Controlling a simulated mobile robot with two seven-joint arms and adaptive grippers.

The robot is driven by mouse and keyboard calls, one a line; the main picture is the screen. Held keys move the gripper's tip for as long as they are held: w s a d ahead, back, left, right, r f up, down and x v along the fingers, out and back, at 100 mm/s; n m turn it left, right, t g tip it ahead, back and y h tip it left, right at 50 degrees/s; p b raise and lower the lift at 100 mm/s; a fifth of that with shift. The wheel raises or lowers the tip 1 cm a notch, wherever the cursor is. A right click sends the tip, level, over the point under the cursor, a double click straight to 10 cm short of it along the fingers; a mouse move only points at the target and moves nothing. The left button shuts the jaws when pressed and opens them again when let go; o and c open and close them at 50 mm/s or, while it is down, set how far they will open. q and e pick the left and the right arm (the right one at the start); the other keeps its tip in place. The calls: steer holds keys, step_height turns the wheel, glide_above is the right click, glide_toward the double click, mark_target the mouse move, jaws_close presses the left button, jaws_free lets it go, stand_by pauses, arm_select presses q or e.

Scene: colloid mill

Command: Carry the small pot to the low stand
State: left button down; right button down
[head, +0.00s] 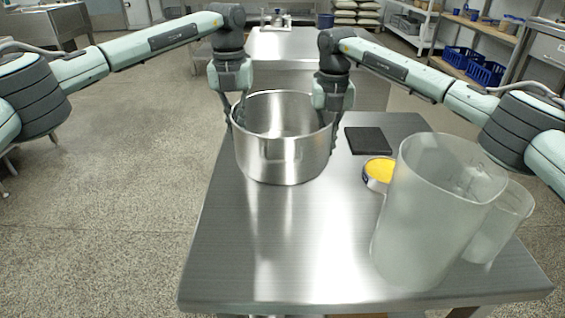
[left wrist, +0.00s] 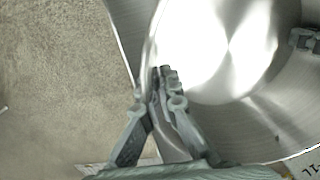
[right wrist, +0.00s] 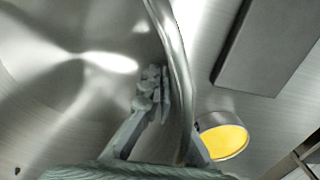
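The steel pot (head: 283,160) is wide, open-topped and upright over the front steel table, seemingly resting on it. It looks empty inside. My left gripper (head: 238,118) is at its left rim; in the left wrist view its fingers (left wrist: 165,100) close on the wall, one inside and one outside. My right gripper (head: 332,115) is at the right rim; in the right wrist view one finger (right wrist: 150,95) presses the inside wall, the other is mostly hidden behind it. A low dark square slab (head: 368,140), perhaps the low stand, lies right of the pot, bare on top.
A round tin with yellow contents (head: 378,172) sits right of the pot. A large translucent jug (head: 430,215) and a smaller one (head: 497,225) stand at the table's front right. The table (head: 270,265) is clear in front of the pot. Another steel table (head: 290,45) stands behind.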

arm_select(q)
steer(key=c, duration=2)
jaws_free()
steer(key=shift+c, duration=0.2)
arm_select(e)
steer(key=c, duration=2)
jaws_free()
steer(key=shift+c, duration=0.2)
arm_select(q)
steer(key=o, duration=0.3)
arm_select(e)
steer(key=o, duration=0.3)
arm_select(q)
steer(key=shift+r, duration=0.1)
step_height(320, 180, up, 12)
steer(key=shift+f, duration=0.2)
steer(key=shift+r, duration=0.2)
arm_select(e)
steer(key=shift+r, duration=0.6)
step_height(320, 180, up, 11)
